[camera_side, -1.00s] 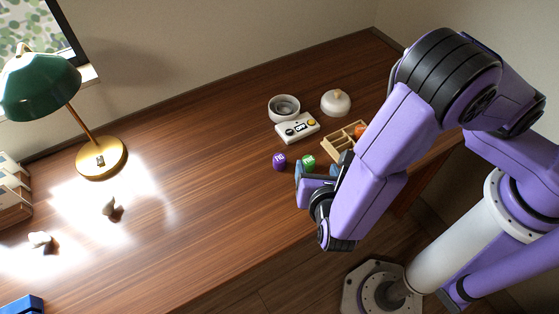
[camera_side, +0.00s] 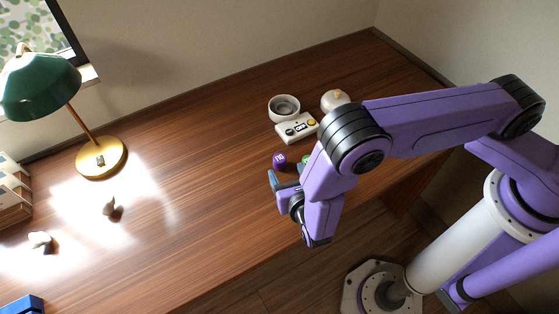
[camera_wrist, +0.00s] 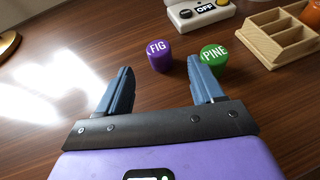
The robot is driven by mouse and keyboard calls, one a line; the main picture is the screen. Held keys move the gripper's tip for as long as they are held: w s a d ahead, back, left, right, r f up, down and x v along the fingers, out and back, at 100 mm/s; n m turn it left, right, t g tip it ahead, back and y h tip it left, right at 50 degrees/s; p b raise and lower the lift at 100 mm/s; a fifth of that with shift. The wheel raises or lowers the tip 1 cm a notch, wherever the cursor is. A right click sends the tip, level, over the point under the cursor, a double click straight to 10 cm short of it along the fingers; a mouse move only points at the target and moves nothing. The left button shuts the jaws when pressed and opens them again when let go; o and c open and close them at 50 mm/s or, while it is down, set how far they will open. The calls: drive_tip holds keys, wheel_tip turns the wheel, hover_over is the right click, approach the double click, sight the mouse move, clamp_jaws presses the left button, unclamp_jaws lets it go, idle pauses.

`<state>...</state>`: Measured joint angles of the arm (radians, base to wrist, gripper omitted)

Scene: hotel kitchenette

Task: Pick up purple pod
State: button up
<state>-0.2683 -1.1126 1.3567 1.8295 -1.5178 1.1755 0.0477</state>
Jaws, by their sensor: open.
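The purple pod (camera_side: 279,159) stands on the wooden desk, just beyond my gripper. In the wrist view the purple pod (camera_wrist: 159,56) has a white "FIG" label and sits ahead of the gap between my fingers, nearer the right finger. My gripper (camera_wrist: 158,82) is open and empty, with two blue fingers; it also shows in the side view (camera_side: 285,180). The green pod (camera_wrist: 213,59), labelled "PINE", stands right of the purple one, close beyond the tip of my right finger. In the side view the green pod (camera_side: 306,159) is mostly hidden by my arm.
A wooden compartment tray (camera_wrist: 281,36) lies right of the pods. A white device (camera_side: 296,128) with a display, a round bowl (camera_side: 284,107) and a lidded white jar (camera_side: 335,99) stand behind. A lamp (camera_side: 101,158) stands at the left.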

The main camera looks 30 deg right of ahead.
sight(280, 160)
drive_tip(key=shift+r+x, duration=0.2)
drive_tip(key=shift+x, duration=3.65)
drive_tip(key=shift+a, duration=0.1)
drive_tip(key=c, duration=1.1)
